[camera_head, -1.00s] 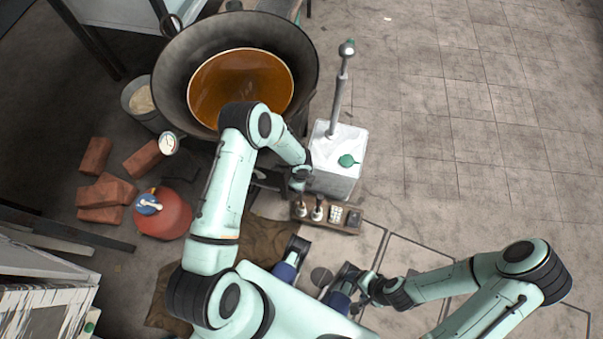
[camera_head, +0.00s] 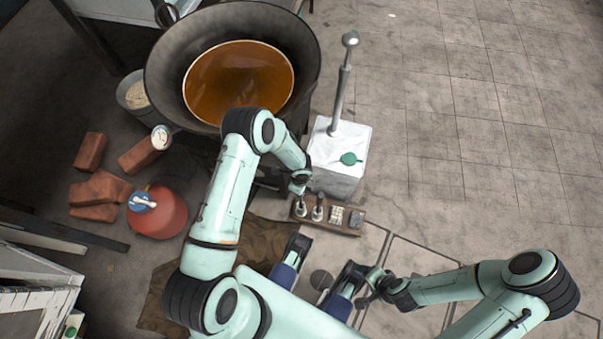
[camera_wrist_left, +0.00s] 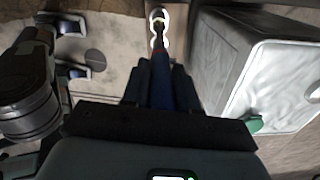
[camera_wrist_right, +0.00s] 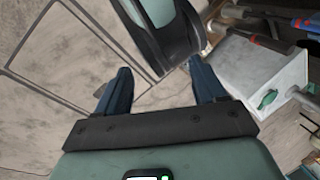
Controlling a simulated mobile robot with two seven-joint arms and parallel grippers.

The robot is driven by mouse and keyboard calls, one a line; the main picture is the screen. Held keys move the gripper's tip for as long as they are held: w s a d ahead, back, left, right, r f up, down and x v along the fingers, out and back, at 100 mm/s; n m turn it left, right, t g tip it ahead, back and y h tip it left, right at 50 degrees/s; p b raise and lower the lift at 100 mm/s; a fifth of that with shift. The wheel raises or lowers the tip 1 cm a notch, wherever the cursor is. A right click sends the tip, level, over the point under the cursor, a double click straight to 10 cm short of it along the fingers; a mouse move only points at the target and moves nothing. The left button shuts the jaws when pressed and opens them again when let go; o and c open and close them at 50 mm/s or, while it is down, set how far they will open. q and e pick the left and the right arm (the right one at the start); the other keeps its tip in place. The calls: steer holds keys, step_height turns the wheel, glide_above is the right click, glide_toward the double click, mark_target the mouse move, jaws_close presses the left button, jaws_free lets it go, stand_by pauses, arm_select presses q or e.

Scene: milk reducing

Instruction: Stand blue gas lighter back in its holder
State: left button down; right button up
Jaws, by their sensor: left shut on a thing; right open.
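The blue gas lighter (camera_wrist_left: 163,88) is between the fingers of my left gripper (camera_wrist_left: 162,80). Its dark narrow end points away from the gripper, toward a pale ring (camera_wrist_left: 153,17) in the left wrist view; I cannot tell whether it is inside the ring. In the head view my left gripper (camera_head: 299,187) is shut above the left end of a small wooden rack (camera_head: 347,229) with several items in it. The lighter is too small to make out there. My right gripper (camera_head: 368,289) is open and empty, with its fingers apart in the right wrist view (camera_wrist_right: 160,88).
A white box (camera_head: 335,180) with a green knob and an upright metal post stands just behind the rack. A large wok (camera_head: 160,75) of brown liquid is at the back left. A red gas cylinder (camera_head: 165,220) and bricks (camera_head: 100,187) lie left. The tiled floor at right is clear.

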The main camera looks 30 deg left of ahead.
arm_select(q)
steer(key=shift+f+b, duration=1.65)
steer(key=shift+f, duration=0.6)
arm_select(e)
steer(key=w+d+f+t+h, duration=0.1)
steer(key=w+d+f, duration=0.1)
steer(key=w+f, duration=0.2)
steer(key=shift+w+d+t, duration=0.3)
steer(key=shift+w, duration=0.4)
arm_select(q)
steer(key=c, duration=0.8)
jaws_free()
arm_select(e)
steer(key=shift+r, duration=0.1)
arm_select(q)
step_height(320, 180, up, 13)
steer(key=p, duration=0.3)
steer(key=shift+r+p, duration=0.2)
steer(key=shift+p, duration=0.1)
arm_select(e)
steer(key=s+a+r+g+y, duration=0.1)
steer(key=s+a+r, duration=0.1)
steer(key=s+r, duration=0.2)
steer(key=shift+s+a+g, duration=0.3)
steer(key=shift+s+a, duration=0.1)
steer(key=shift+s, duration=0.4)
arm_select(q)
steer(key=shift+r, duration=0.1)
arm_select(e)
steer(key=shift+r, duration=0.1)
